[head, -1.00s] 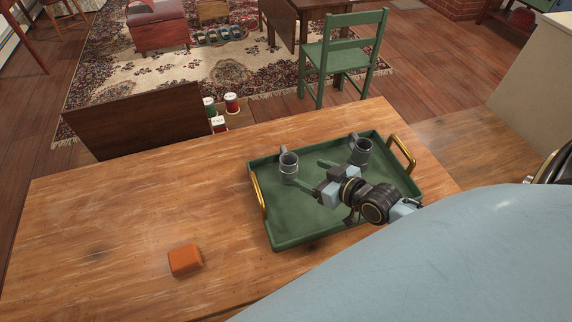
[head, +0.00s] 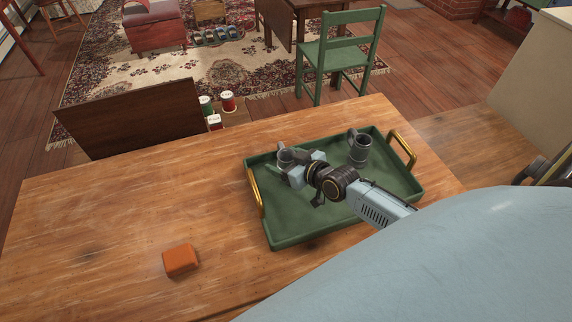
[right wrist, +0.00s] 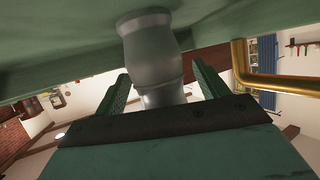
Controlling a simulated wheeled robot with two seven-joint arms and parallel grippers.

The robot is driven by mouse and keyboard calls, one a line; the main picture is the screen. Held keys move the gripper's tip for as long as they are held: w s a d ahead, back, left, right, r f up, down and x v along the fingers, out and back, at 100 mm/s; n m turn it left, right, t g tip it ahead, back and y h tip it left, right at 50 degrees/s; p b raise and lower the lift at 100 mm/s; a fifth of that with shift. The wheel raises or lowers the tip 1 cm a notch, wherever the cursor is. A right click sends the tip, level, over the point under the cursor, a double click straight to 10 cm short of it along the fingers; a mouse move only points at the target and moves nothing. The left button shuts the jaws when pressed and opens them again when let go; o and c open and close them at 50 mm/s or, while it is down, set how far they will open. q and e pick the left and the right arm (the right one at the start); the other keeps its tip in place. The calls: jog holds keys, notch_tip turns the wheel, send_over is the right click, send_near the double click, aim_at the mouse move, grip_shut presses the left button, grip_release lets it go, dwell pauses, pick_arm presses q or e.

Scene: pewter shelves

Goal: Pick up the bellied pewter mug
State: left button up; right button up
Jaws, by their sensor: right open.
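A grey pewter mug (head: 284,157) stands upright near the left end of the green tray, partly hidden by my right gripper. The right wrist view shows this mug (right wrist: 151,50) upside down in the picture, with a rounded, bellied body and a flared foot. My right gripper (head: 293,163) is at this mug. Its open green fingers (right wrist: 160,84) lie to either side of the mug, with no clear grip on it. A second grey mug (head: 359,149) with a handle stands at the tray's back right. My left gripper is not in view.
The green tray (head: 290,236) has a raised rim and brass handles at its left (head: 255,192) and right (head: 403,149) ends. An orange block (head: 181,260) lies on the wooden table (head: 110,215). The table's left part is otherwise clear.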

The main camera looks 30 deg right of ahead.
jog(key=c, duration=1.2)
jog(key=shift+r, duration=0.1)
